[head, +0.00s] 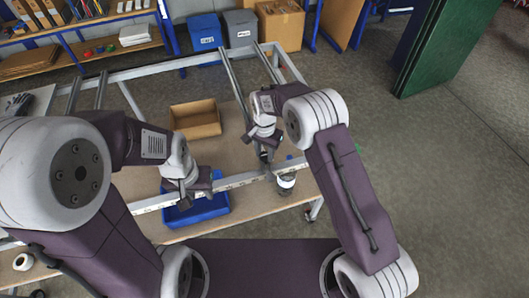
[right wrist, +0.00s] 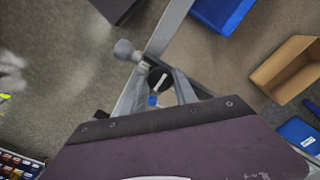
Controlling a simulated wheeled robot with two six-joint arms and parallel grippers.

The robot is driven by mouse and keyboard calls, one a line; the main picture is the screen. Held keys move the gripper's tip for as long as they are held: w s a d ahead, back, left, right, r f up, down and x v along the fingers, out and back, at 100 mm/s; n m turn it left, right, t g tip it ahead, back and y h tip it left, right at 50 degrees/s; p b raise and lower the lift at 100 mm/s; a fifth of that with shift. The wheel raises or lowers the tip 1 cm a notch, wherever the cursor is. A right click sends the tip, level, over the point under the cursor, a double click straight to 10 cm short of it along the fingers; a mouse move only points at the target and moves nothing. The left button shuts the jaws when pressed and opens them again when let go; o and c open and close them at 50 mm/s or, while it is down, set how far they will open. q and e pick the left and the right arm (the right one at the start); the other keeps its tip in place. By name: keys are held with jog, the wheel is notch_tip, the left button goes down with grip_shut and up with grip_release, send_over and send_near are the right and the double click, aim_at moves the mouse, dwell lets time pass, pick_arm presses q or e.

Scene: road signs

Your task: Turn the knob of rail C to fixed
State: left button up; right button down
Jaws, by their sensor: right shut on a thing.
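In the right wrist view a round black knob (right wrist: 158,82) with a white pointer line sits between the two grey fingers of my right gripper (right wrist: 160,90), which is shut on it. A small blue spot (right wrist: 152,101) shows just below the knob. A grey metal rail (right wrist: 170,25) runs beside it. In the head view my right gripper (head: 266,157) is down at the frame's front bar, hiding the knob. My left gripper (head: 187,195) hangs over the front bar at the left; its jaw opening is unclear. Rail letters and knob markings are not readable.
The metal frame's front bar (head: 236,182) crosses before my arms. An open cardboard box (head: 195,119) and a blue bin (head: 197,211) rest on the board below. Open floor lies to the right.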

aim_at(265, 154)
jog(key=c, duration=1)
grip_release()
jog(key=shift+w+r, duration=0.15)
jog(key=shift+w, duration=0.05)
jog(key=shift+o, duration=0.2)
jog(key=shift+s, duration=0.1)
notch_tip(265, 154, up, 9)
jog(key=b, duration=0.1)
jog(key=shift+b, duration=0.4)
